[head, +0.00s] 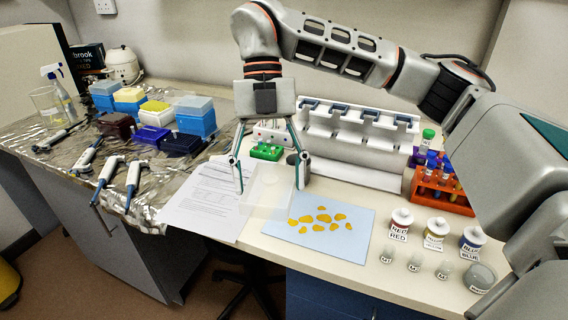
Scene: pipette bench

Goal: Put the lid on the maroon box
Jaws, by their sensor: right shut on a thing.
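The maroon box (115,126) stands on the foil-covered bench at the left, among other tip boxes. No lid shows on top of it. My right gripper (270,186) points down over the middle of the bench, well to the right of the maroon box. Its two fingers are shut on opposite sides of a clear, see-through lid (266,197). The lid is at the edge of the printed paper; I cannot tell whether it touches the bench. My left gripper is not in view.
Blue (195,122), yellow and dark blue tip boxes crowd around the maroon box. Several pipettes (108,178) lie in front of it on the foil. A green rack (265,152) and a white pipette stand (355,150) are behind my right gripper. Labelled bottles (400,222) stand at the right.

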